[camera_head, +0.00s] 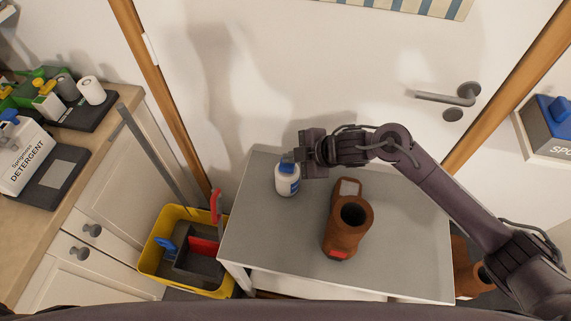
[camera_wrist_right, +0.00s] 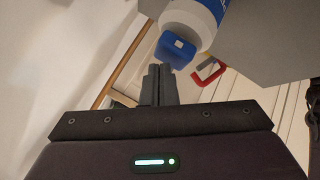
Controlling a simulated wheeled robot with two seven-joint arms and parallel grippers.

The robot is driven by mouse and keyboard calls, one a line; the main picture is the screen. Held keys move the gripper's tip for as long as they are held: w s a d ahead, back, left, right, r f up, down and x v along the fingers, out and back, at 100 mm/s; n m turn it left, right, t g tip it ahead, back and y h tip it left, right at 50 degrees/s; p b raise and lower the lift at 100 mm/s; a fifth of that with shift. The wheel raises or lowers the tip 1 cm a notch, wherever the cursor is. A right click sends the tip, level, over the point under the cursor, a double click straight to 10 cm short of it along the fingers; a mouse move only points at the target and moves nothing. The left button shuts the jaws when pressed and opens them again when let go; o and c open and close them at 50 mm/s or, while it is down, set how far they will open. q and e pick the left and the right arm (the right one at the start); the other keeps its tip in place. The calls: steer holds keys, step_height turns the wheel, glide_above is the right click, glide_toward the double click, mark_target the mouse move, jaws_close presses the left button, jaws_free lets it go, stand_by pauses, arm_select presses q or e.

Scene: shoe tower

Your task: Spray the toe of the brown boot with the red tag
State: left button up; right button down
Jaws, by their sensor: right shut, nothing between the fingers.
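A brown boot (camera_head: 342,232) stands on the grey table top, its opening facing up. A red tag (camera_head: 337,254) is on its near end, and a pale framed patch (camera_head: 347,188) shows at its far end. A white spray bottle with a blue top (camera_head: 287,180) stands upright at the table's far left; its blue top (camera_wrist_right: 176,49) also shows in the right wrist view. My right gripper (camera_head: 299,152) is shut and empty, just behind and right of the bottle's top. Its fingers (camera_wrist_right: 157,84) are beside the blue top, apparently apart from it. My left gripper is not in view.
The grey table (camera_head: 400,245) is clear around the boot. A yellow bin (camera_head: 155,262) with tools stands left of it. A counter (camera_head: 75,170) holds a detergent bottle (camera_head: 30,155). Another brown boot (camera_head: 468,280) is low at the right. A white door (camera_head: 350,60) stands behind.

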mark_target(292, 165)
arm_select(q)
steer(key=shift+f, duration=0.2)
arm_select(e)
steer(key=shift+f, duration=0.35)
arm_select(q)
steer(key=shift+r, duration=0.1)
arm_select(e)
steer(key=shift+r, duration=0.1)
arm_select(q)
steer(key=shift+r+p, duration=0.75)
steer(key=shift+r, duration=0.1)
arm_select(e)
steer(key=shift+r, duration=0.9)
arm_select(q)
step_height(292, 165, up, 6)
steer(key=p, duration=0.5)
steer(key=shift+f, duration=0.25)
arm_select(e)
step_height(292, 165, up, 6)
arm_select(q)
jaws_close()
